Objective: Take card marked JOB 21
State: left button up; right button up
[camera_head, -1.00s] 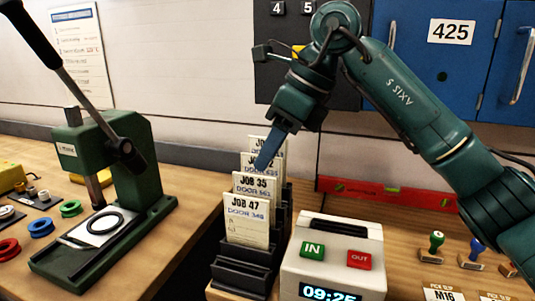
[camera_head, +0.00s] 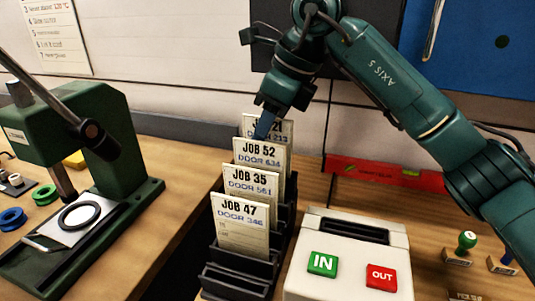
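The JOB 21 card (camera_head: 281,128) stands upright at the back of a dark card rack (camera_head: 238,274). Its top left is covered by my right gripper (camera_head: 263,132), so only "21" and "213" of its print show. In front of it stand the JOB 52 card (camera_head: 262,157), the JOB 35 card (camera_head: 250,186) and the JOB 47 card (camera_head: 240,214). My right gripper points down at the JOB 21 card, its blue fingers overlapping it in the picture. I cannot tell whether it touches or grips the card. My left gripper is out of view.
A time clock (camera_head: 350,262) with IN and OUT buttons stands right of the rack. A green lever press (camera_head: 110,150) stands at left. A red spirit level (camera_head: 385,172) lies behind the clock. Stamps (camera_head: 466,243) stand at right. A gap in the bench lies left of the rack.

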jog(key=shift+a+f, duration=0.2)
jog(key=shift+f, duration=0.25)
grip_shut()
